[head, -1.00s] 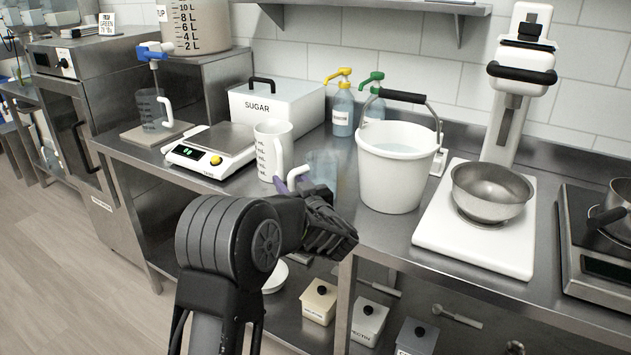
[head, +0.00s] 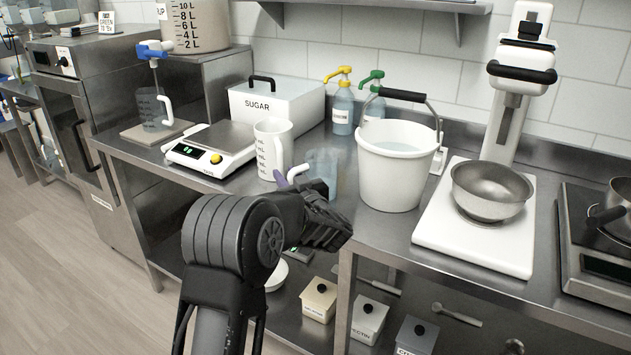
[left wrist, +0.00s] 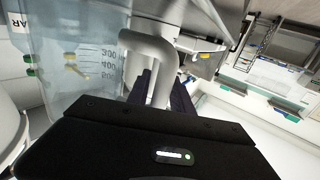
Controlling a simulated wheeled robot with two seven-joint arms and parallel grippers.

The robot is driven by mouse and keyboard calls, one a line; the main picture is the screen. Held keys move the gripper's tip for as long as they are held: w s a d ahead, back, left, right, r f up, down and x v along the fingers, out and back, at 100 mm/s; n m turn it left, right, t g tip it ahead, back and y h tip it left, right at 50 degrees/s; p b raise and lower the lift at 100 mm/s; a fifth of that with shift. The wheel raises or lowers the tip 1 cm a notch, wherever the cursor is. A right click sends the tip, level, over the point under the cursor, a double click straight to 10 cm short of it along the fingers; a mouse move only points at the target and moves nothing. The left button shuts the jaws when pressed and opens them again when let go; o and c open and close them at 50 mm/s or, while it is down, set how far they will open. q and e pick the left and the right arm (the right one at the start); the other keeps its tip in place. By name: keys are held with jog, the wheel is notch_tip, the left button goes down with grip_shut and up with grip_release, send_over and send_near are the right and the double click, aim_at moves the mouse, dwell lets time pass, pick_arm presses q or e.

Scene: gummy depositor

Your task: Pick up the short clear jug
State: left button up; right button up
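The short clear jug (head: 321,172) stands upright on the steel counter, between the white measuring jug and the white bucket. In the left wrist view the clear jug (left wrist: 85,65), with its measuring marks, fills the upper left. Its pale handle (left wrist: 155,55) curves down between the dark fingers of my left gripper (left wrist: 161,92). The fingers lie on both sides of the handle and look apart; any contact is hard to see. In the head view my left gripper (head: 290,182) is at the handle, mostly hidden behind my wrist. My right gripper is out of view.
A white bucket (head: 392,178) of liquid stands close right of the clear jug. The white measuring jug (head: 271,150) is close left, with a scale (head: 212,150) beyond it. Pump bottles (head: 342,108) and a sugar box (head: 277,108) stand behind. The counter's front edge is near my wrist.

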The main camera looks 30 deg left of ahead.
pick_arm(q)
grip_shut()
dwell(1.0)
